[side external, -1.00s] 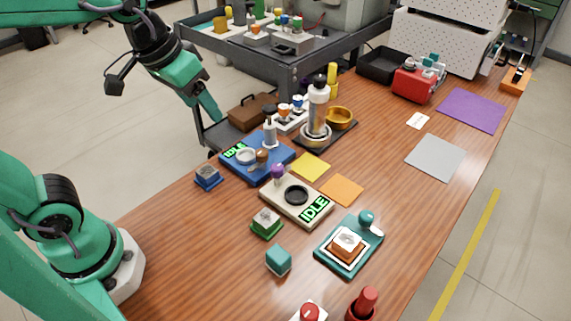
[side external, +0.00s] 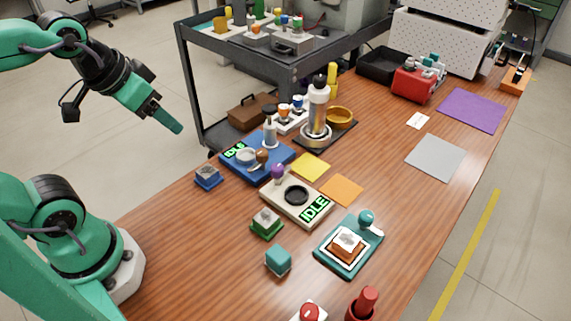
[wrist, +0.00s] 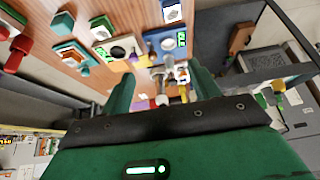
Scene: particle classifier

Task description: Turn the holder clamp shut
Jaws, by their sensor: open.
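The teal holder (side external: 328,258) lies near the front right of the table. An orange-brown block (side external: 347,245) with a pale sample on top sits in its white frame. The holder's clamp (side external: 367,219), with a round teal knob and a pale lever, is at its far right corner. The holder also shows at the upper left of the wrist view (wrist: 70,52). My gripper (side external: 176,126) is raised beyond the table's left edge, far from the holder. In the wrist view my gripper (wrist: 165,88) is open, with nothing held between its fingers.
A beige IDLE device (side external: 318,209) and a blue device (side external: 270,168) stand mid-table. A green block (side external: 266,224), teal cube (side external: 278,261) and red knobbed piece (side external: 366,301) surround the holder. A tall silver cylinder (side external: 317,108) stands farther back. The table right of the holder is clear.

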